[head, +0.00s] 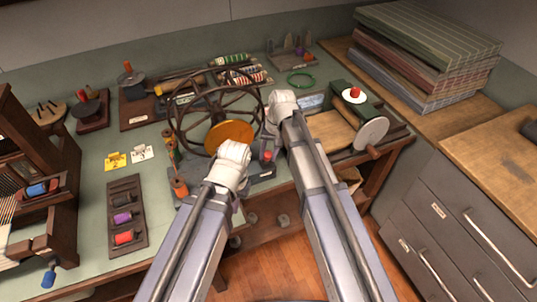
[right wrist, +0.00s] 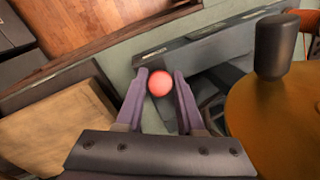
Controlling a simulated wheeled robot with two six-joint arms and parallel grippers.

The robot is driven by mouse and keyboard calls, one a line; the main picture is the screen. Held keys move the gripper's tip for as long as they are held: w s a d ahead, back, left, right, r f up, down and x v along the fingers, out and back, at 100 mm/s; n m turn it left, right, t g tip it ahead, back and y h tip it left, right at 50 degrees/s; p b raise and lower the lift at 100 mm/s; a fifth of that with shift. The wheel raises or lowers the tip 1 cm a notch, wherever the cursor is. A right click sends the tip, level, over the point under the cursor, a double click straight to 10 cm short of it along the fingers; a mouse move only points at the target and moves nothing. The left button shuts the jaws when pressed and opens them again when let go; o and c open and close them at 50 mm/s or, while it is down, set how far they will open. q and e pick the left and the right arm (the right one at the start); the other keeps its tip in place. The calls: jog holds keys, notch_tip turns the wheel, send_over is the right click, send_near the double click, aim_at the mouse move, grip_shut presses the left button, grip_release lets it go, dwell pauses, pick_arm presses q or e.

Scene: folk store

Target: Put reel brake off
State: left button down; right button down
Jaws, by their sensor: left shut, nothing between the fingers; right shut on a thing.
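A red ball knob (right wrist: 160,83) shows between the purple fingers of my right gripper (right wrist: 161,78) in the right wrist view. The gripper is shut on it. The knob also shows in the head view (head: 267,155), low on the winder's grey base (right wrist: 200,45). The winder has a large dark spoked wheel (head: 176,122) and an orange disc (head: 229,131). My left gripper (head: 236,150) is in front of the disc in the head view, shut and empty; its fingers are mostly hidden. The lever's angle and any brake marking cannot be made out.
A dark handle (right wrist: 276,48) stands up from the orange disc near my right gripper. A green machine (head: 362,108) with another red knob is to the right. A spool tray (head: 126,222) lies left, and stacked cloth (head: 425,60) is at the back right.

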jog(key=shift+w+a+r+g, duration=0.15)
jog(key=shift+w+a+g, duration=0.1)
jog(key=shift+w+g, duration=0.55)
jog(key=shift+g+h, duration=0.3)
jog(key=shift+s, duration=0.1)
jog(key=c, duration=0.5)
grip_release()
jog(key=shift+r, duration=0.1)
jog(key=p+v, duration=0.7)
jog(key=shift+r+p, duration=0.3)
jog(key=shift+r, duration=0.05)
